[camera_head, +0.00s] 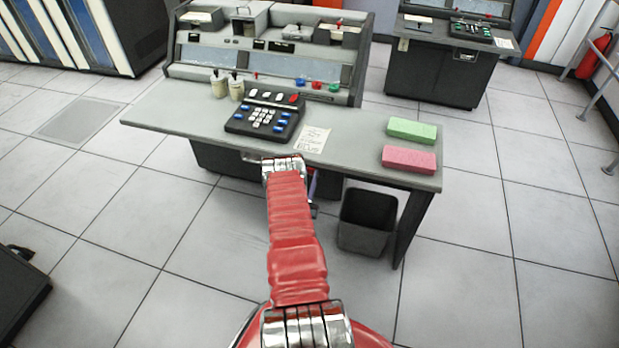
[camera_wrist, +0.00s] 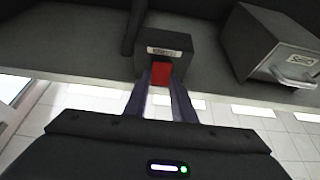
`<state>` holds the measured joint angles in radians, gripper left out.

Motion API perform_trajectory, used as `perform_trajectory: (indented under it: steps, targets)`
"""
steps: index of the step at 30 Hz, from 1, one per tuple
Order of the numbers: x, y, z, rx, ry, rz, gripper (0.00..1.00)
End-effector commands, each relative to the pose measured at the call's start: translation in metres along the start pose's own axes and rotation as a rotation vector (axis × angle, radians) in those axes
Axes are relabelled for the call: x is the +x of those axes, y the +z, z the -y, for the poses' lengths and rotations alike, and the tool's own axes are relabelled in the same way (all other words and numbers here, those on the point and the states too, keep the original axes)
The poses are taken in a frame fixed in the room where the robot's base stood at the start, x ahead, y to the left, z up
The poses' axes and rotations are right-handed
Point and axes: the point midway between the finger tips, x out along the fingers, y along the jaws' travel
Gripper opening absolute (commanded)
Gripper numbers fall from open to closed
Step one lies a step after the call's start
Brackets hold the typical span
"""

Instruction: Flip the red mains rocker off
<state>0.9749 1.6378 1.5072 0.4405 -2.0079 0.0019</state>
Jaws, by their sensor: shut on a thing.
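The red mains rocker (camera_wrist: 161,72) shows in the wrist view on the face of a small dark switch box (camera_wrist: 166,46) with a pale label above it. The box hangs under the desk top. My gripper (camera_wrist: 159,82) has its two dark purple fingers at the rocker, one on each side, and is shut on it. Which way the rocker is tipped I cannot tell. In the head view the rocker is hidden under the desk (camera_head: 360,150), and my red arm reaches to the desk's front edge.
A dark drawer unit (camera_wrist: 265,50) with a metal handle hangs to the right of the switch box in the wrist view. A keypad (camera_head: 265,117), a pink card stack (camera_head: 409,159) and a green one (camera_head: 412,131) lie on the desk. A dark bin (camera_head: 366,222) stands below.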

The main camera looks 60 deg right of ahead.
Motion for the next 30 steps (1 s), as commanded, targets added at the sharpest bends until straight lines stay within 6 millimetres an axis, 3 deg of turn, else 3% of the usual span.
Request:
perform_trajectory:
  steps: [2,3,10,30]
  targets:
    - [-0.0003,-0.0005,0.002,0.002,-0.004,-0.001,0.01]
    - [-0.0003,-0.0005,0.002,0.002,-0.004,-0.001,0.26]
    - [-0.0003,-0.0003,0.001,0.001,-0.002,0.0,0.42]
    - [-0.0018,0.0003,0.0012,0.003,-0.009,0.007,0.42]
